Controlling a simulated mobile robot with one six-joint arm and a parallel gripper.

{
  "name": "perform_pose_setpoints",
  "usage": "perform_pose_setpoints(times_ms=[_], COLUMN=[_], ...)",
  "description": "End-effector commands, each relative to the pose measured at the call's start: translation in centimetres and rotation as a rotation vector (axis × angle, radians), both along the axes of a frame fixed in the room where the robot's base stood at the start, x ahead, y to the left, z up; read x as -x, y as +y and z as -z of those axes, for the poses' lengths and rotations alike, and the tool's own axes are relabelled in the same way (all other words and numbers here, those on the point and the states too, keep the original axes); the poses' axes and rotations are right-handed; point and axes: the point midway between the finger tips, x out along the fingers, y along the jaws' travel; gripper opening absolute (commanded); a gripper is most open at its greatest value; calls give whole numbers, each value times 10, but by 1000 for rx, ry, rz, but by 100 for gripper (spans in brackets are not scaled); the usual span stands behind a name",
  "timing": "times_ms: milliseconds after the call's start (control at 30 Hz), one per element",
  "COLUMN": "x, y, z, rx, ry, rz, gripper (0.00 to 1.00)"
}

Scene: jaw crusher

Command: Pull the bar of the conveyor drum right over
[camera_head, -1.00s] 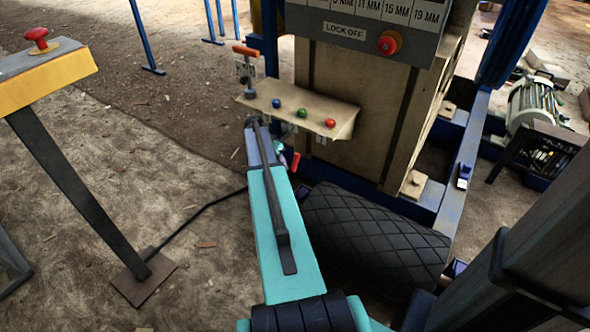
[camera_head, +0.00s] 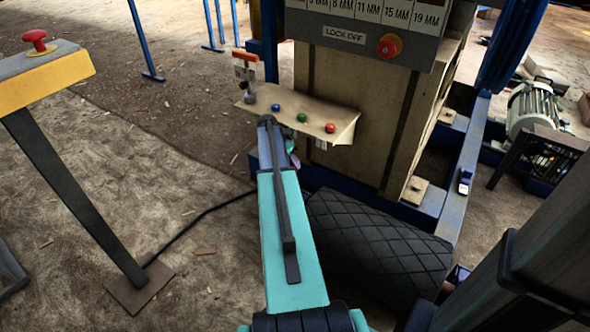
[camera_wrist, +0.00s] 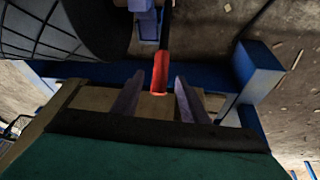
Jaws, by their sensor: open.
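The black conveyor drum (camera_head: 375,245) with a diamond-patterned rubber surface lies low in front of the crusher in the head view. Its dark side also fills the top left of the wrist view (camera_wrist: 100,25). The bar is a dark rod with a red grip (camera_wrist: 160,72), seen in the wrist view. My gripper (camera_wrist: 159,77) is open, with one finger on each side of the red grip in the picture. I see gaps between the grip and both fingers; whether it lies fully at their depth I cannot tell. In the head view my arm hides the bar and most of the gripper.
A shelf (camera_head: 290,105) with blue, green and red buttons stands just beyond my gripper. An orange-handled lever (camera_head: 245,62) is at its left. Blue frame beams (camera_wrist: 258,70) run close to the fingers. A yellow-topped post (camera_head: 45,75) with a red button stands left.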

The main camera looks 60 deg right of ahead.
Motion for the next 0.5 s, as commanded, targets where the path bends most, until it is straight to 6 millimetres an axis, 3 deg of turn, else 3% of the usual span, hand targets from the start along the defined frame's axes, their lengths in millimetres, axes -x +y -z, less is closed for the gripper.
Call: perform_pose_setpoints(times_ms=[300,500], x=[5,8], y=[-14,-20], z=[38,51], rx=[0,0], ry=[0,-1], rz=[-1,-1], gripper=[40,40])
